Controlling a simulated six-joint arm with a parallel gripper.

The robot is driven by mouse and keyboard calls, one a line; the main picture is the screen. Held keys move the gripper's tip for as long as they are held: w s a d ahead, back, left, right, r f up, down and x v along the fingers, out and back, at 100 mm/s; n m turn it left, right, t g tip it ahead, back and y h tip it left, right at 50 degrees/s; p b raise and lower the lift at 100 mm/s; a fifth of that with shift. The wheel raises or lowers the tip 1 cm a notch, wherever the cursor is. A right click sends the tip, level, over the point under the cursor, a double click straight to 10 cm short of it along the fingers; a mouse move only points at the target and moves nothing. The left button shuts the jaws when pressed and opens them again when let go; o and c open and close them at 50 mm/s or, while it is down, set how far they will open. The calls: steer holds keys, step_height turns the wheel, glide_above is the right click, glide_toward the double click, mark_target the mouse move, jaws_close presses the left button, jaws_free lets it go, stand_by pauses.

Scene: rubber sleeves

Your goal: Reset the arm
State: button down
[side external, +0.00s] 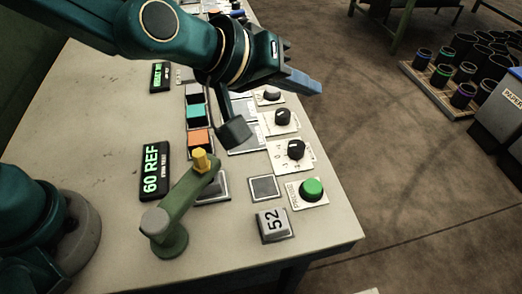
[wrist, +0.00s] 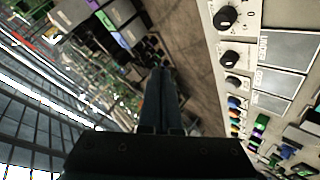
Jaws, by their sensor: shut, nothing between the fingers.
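My gripper (side external: 312,86) hangs above the far right side of the bench (side external: 98,100) in the side external view, pointing right toward the bench edge. Its dark blue fingers lie together with nothing between them. In the wrist view my gripper (wrist: 161,72) shows as two long fingers side by side, pointing toward the floor and background beyond the bench. It appears clear of the controls below it. My arm reaches in from the top left of the side external view.
The bench carries a green lever (side external: 182,209) with a yellow knob, a "60 REF" display (side external: 155,170), a green button (side external: 312,189), a "52" block (side external: 273,225), black dials (side external: 295,149) and an orange block (side external: 200,140). Floor (side external: 390,130) lies open to the right; bins (side external: 462,62) stand beyond.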

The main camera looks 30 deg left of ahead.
steer(key=s+a+r+m+y, duration=0.1)
steer(key=s+a+r, duration=0.25)
steer(key=a, duration=0.35)
steer(key=s+a+r, duration=0.2)
steer(key=a+r, duration=0.3)
steer(key=a, duration=0.2)
steer(key=s+a+f+m+g+y, duration=0.1)
steer(key=s+a+f+g+y, duration=0.1)
steer(key=s, duration=0.4)
steer(key=s+a+f+m+g+y, duration=0.1)
steer(key=s+a+f+m+g, duration=0.1)
steer(key=s+a+f, duration=0.3)
steer(key=shift+s+a+f+y, duration=0.2)
steer(key=shift+s+f+y, duration=0.2)
steer(key=shift+s+f, duration=0.55)
